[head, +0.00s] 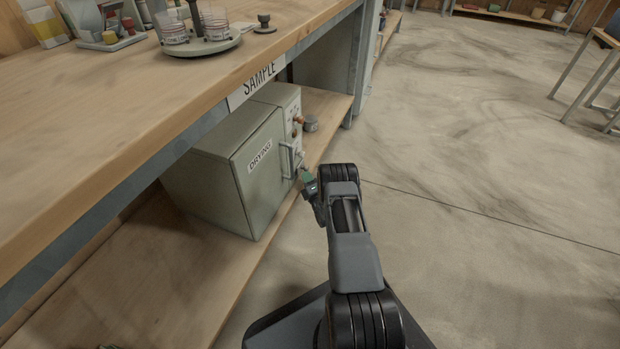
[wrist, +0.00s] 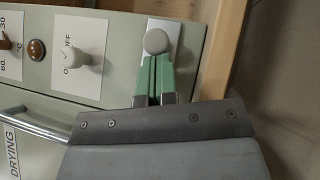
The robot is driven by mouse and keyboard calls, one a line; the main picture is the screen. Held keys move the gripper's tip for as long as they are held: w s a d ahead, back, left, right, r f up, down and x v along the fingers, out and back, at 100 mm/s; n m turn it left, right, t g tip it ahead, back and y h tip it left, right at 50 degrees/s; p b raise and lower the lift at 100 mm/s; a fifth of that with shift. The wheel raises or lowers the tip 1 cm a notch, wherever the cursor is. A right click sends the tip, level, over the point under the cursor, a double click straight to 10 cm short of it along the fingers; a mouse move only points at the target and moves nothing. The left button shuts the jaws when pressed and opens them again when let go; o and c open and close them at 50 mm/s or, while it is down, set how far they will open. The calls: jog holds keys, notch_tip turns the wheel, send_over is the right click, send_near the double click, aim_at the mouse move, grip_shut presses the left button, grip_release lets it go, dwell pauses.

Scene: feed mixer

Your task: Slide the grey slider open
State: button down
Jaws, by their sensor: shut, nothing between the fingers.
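The grey slider (wrist: 155,41) shows in the wrist view as a round grey knob on a pale plate at the edge of the oven's control panel. My gripper (wrist: 154,62) has its two green fingers together and empty. The fingertips are right at the knob's lower edge in that view; I cannot tell whether they touch it. In the head view my gripper (head: 306,177) is in front of the right part of the drying oven (head: 210,190), and the slider cannot be made out there.
An on/off knob (wrist: 85,57) and a brown lamp (wrist: 37,48) are left of the slider. The oven's door handle (wrist: 35,125) is close by. The oven stands on a shelf under the wooden bench top (head: 110,110). The floor (head: 480,180) on the right is clear.

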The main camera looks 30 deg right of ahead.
jog(key=a+p+v, duration=0.2)
jog(key=p+v, duration=0.2)
jog(key=v, duration=0.9)
jog(key=shift+w+f, duration=0.25)
jog(key=shift+f, duration=0.1)
